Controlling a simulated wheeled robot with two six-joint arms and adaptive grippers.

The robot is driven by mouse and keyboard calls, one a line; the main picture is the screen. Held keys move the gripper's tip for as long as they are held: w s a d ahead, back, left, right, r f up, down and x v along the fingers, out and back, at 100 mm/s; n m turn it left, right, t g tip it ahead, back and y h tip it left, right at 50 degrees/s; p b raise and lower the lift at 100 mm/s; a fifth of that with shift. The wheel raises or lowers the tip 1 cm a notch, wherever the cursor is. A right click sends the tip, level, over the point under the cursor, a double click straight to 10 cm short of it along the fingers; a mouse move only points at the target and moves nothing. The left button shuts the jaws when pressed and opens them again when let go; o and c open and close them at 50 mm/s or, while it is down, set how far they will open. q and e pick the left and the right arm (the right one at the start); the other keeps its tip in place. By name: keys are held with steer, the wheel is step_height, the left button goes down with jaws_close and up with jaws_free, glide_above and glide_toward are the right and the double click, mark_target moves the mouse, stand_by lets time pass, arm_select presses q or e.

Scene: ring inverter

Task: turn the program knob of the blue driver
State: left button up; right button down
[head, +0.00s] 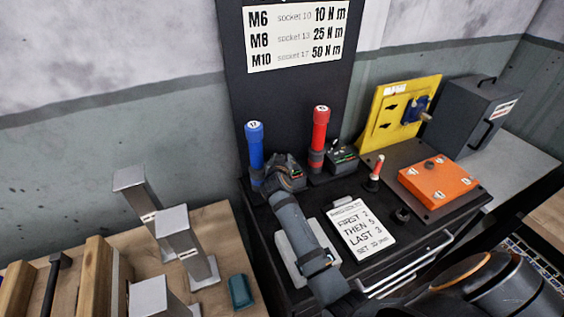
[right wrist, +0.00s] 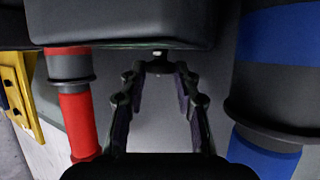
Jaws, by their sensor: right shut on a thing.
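The blue driver (head: 255,148), marked 17, stands upright on the dark bench, and its blue and dark body (right wrist: 285,60) fills the right side of the right wrist view. A dark box (right wrist: 120,22) beside it carries a small pale program knob (right wrist: 158,54). My right gripper (right wrist: 161,68) reaches this box with its fingertips on either side of the knob, shut on it. In the head view my right wrist covers the knob and most of the box. My left gripper is not in view.
The red driver (head: 320,130) stands just right, with its own box (head: 342,158). Grey metal posts (head: 180,240) stand on the wooden table at left.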

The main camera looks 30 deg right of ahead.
steer(key=c, duration=1)
jaws_free()
step_height(320, 180, up, 10)
steer(key=shift+f, duration=0.1)
